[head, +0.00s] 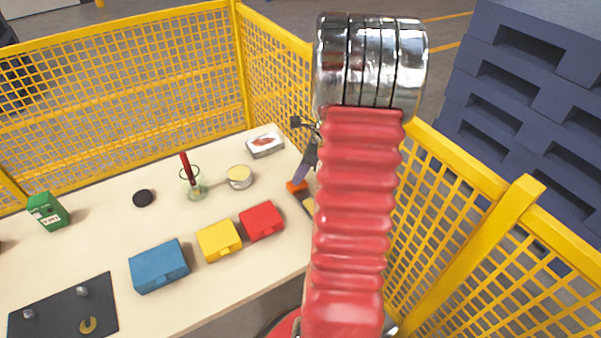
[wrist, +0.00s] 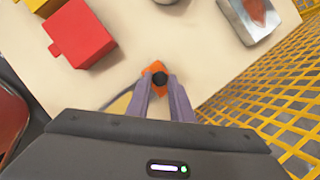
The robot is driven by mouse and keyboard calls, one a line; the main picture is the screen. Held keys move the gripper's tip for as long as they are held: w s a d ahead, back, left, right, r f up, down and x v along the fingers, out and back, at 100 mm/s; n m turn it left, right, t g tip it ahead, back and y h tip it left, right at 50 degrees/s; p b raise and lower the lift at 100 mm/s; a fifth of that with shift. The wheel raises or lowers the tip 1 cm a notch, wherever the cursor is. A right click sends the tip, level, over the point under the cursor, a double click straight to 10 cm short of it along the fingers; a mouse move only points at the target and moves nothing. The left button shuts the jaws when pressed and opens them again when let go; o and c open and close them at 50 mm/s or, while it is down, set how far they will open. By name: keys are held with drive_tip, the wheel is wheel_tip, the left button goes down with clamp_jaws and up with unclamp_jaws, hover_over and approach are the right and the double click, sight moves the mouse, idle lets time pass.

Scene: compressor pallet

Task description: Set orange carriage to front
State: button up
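The orange carriage (head: 296,187) sits at the right end of the table, partly hidden by my gripper and arm in the head view. In the wrist view the orange carriage (wrist: 155,68) shows around a round black knob (wrist: 160,78). My gripper (wrist: 160,80) points down at it, with one purple-grey finger on each side of the knob. The fingertips appear to touch the knob, with no clear gap. My gripper (head: 299,180) also shows in the head view, left of my red arm. A thin dark line runs near the carriage; its full course is hidden.
A red box (head: 261,221), a yellow box (head: 219,240) and a blue box (head: 159,267) line the table's near side. A yellow mesh fence (head: 272,80) closes the far and right sides. A pale yellow patch (wrist: 122,103) lies beside the carriage.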

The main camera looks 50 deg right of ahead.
clamp_jaws()
drive_tip(key=shift+s, duration=0.1)
drive_tip(key=s+a, duration=0.1)
drive_tip(key=s, duration=0.2)
drive_tip(key=s+a, duration=0.1)
drive_tip(key=s, duration=0.3)
drive_tip(key=s+a, duration=0.1)
drive_tip(key=s, duration=0.3)
drive_tip(key=shift+s+a+r, duration=0.1)
drive_tip(key=shift+s+a, duration=0.4)
drive_tip(key=shift+s, duration=0.25)
drive_tip(key=o, duration=0.6)
unclamp_jaws()
